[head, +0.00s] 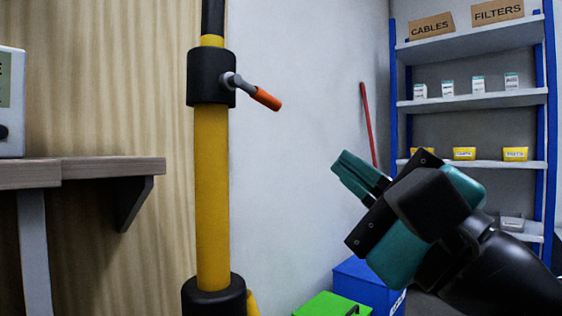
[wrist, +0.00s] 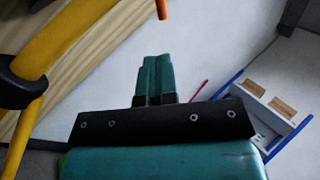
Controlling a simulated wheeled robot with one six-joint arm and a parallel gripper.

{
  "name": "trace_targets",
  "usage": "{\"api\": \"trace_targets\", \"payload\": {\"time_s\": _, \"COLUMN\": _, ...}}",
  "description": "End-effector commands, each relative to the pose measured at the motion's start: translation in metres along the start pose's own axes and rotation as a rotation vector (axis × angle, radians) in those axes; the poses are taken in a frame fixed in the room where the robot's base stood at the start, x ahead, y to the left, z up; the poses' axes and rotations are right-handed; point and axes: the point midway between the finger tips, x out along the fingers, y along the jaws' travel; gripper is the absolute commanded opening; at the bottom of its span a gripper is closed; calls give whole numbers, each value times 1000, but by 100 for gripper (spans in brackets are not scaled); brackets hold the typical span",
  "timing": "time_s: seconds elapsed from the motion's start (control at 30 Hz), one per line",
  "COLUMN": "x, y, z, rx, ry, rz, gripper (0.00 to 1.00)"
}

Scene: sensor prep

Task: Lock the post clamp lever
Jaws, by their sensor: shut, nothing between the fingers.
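In the head view a yellow post (head: 212,190) stands left of centre, with a black clamp collar (head: 207,77) near its top. The clamp lever (head: 254,92) sticks out from the collar to the right and slopes down, with a grey stem and an orange handle. My gripper (head: 347,170) is right of the post and lower than the lever, apart from both. Its teal fingers (wrist: 154,75) are together and empty in the wrist view. The orange lever tip (wrist: 162,9) shows at the top edge there, beyond the fingertips. The post (wrist: 60,45) crosses the upper left.
A wooden shelf (head: 90,172) with a device (head: 10,100) is at left. Blue-framed shelves (head: 472,99) with boxes and yellow bins stand at right. A green box (head: 325,304) and a blue box (head: 372,285) are low at the centre. Space between gripper and lever looks clear.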

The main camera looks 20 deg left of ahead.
Motion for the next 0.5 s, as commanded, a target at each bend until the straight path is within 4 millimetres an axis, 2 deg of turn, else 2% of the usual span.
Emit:
{"api": "trace_targets", "payload": {"time_s": 0.17, "x": 13, "y": -3, "z": 0, "rx": 18, "ry": 5, "rz": -16, "gripper": 0}}
{"api": "trace_targets", "payload": {"time_s": 0.5, "x": 80, "y": -8, "z": 2, "rx": 16, "ry": 4, "rz": -14, "gripper": 0}}
